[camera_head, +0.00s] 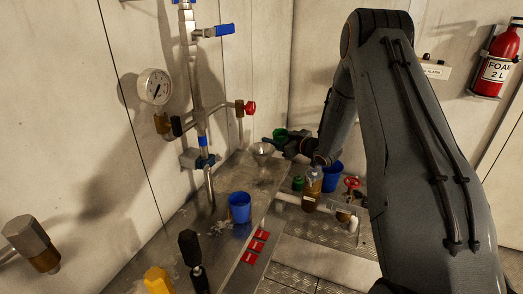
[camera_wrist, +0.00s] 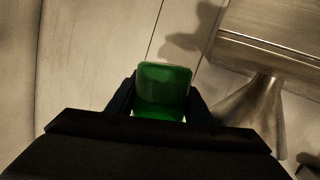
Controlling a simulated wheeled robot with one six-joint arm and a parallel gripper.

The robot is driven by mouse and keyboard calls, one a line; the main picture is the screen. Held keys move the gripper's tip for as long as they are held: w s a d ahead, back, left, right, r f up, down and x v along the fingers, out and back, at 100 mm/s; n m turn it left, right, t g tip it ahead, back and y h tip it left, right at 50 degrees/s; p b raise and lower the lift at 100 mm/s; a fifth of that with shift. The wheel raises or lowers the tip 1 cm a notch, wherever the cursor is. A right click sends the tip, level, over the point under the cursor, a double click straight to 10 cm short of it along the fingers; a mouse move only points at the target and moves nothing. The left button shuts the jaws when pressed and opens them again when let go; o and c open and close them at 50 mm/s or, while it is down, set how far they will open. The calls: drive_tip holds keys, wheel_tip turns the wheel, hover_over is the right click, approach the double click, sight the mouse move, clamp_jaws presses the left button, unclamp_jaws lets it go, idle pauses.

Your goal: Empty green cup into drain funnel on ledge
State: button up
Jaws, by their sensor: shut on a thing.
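My gripper (camera_head: 285,141) is shut on the green cup (camera_head: 280,134), at the far end of the ledge (camera_head: 225,180). The cup also shows between the two fingers in the wrist view (camera_wrist: 163,88). The drain funnel (camera_head: 262,148), a metal cone, is on the ledge just left of and below the cup in the head view. In the wrist view the funnel (camera_wrist: 258,112) is to the right of the cup, apart from it in the picture, and widens downward there. The cup's exact tilt and contents cannot be told.
Below the arm are a second blue cup (camera_head: 332,176), an amber bottle (camera_head: 312,190), a small green container (camera_head: 298,184) and a red valve (camera_head: 351,182). A pipe with gauge (camera_head: 154,87) rises at left.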

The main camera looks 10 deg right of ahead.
drive_tip(key=s+a+r+n+t+p, duration=0.1)
drive_tip(key=s+a+r+n, duration=0.1)
drive_tip(key=r+n, duration=0.4)
drive_tip(key=shift+s+a+r+t+h+p, duration=0.2)
drive_tip(key=shift+a+r+t+h+p, duration=0.15)
drive_tip(key=shift+a+r, duration=0.35)
drive_tip(key=shift+a+r+n+t+b, duration=0.1)
drive_tip(key=shift+r+n+t+b, duration=0.15)
drive_tip(key=shift+r+n+b, duration=0.4)
drive_tip(key=shift+r+n+t+b, duration=0.1)
drive_tip(key=shift+n+t+b, duration=0.15)
drive_tip(key=shift+n, duration=0.7)
idle(0.8)
drive_tip(key=shift+s+a+f+n+b, duration=0.1)
drive_tip(key=shift+f+n+b, duration=0.35)
drive_tip(key=shift+n+b, duration=0.55)
drive_tip(key=shift+s+a+r, duration=0.15)
drive_tip(key=shift+a+r, duration=0.05)
drive_tip(key=shift+r, duration=0.2)
drive_tip(key=shift+s+a+r+n+t+b, duration=0.3)
drive_tip(key=shift+a+r+n+b, duration=0.1)
drive_tip(key=shift+r+n, duration=0.25)
drive_tip(key=shift+s+a+r+n+t+y+b, duration=0.2)
drive_tip(key=shift+r+n+y+b, duration=0.1)
drive_tip(key=shift+n+b, duration=0.65)
drive_tip(key=shift+s+a+r+n+t+y+b, duration=0.1)
drive_tip(key=shift+a+r+n+y+b, duration=0.15)
drive_tip(key=shift+n+b, duration=0.6)
idle(0.5)
